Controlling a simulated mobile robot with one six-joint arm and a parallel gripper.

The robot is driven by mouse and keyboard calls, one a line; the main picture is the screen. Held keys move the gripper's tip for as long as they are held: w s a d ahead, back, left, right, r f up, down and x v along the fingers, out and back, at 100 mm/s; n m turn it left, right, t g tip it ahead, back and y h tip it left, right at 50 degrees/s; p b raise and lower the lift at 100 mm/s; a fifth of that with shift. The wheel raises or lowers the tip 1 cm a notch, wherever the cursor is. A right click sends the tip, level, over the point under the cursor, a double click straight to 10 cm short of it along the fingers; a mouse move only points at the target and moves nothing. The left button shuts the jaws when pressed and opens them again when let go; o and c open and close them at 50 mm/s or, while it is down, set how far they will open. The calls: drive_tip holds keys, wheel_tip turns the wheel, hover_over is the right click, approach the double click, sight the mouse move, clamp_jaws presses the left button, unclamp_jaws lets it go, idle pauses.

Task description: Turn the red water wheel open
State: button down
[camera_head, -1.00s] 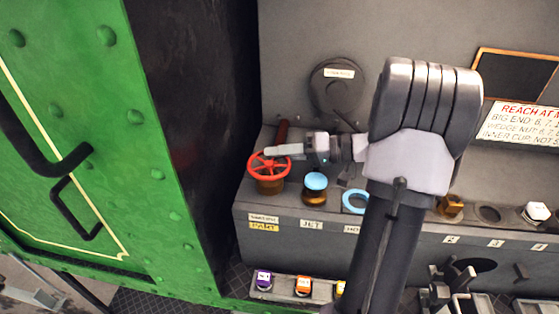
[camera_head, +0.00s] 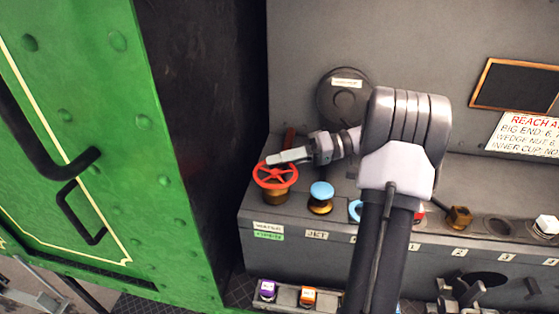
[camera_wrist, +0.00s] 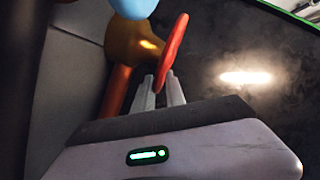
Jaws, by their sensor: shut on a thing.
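The red water wheel (camera_head: 275,182) sits on a brass base at the left end of the grey bench, seen in the head view. My gripper (camera_head: 272,159) reaches in from the right and is shut on the wheel's far rim. In the wrist view the red rim (camera_wrist: 177,45) stands edge-on between the fingertips (camera_wrist: 166,92). Below the wheel, on the bench front, is a white label with a green label (camera_head: 269,236) under it; the green one's text is too small to read surely.
A blue-topped brass knob (camera_head: 321,191) stands close to the right of the wheel, and a blue ring (camera_head: 355,210) is partly behind my arm. A dark wall and green riveted panel (camera_head: 90,130) rise on the left. Small coloured bottles (camera_head: 267,289) stand below.

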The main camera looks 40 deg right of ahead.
drive_tip(key=shift+s+f, duration=0.1)
drive_tip(key=shift+f, duration=0.25)
drive_tip(key=c, duration=1.6)
unclamp_jaws()
drive_tip(key=shift+o, duration=0.4)
drive_tip(key=shift+d, duration=0.1)
drive_tip(key=shift+r, duration=0.1)
drive_tip(key=p+v, duration=0.6)
drive_tip(key=v, duration=1.1)
drive_tip(key=shift+r, duration=0.1)
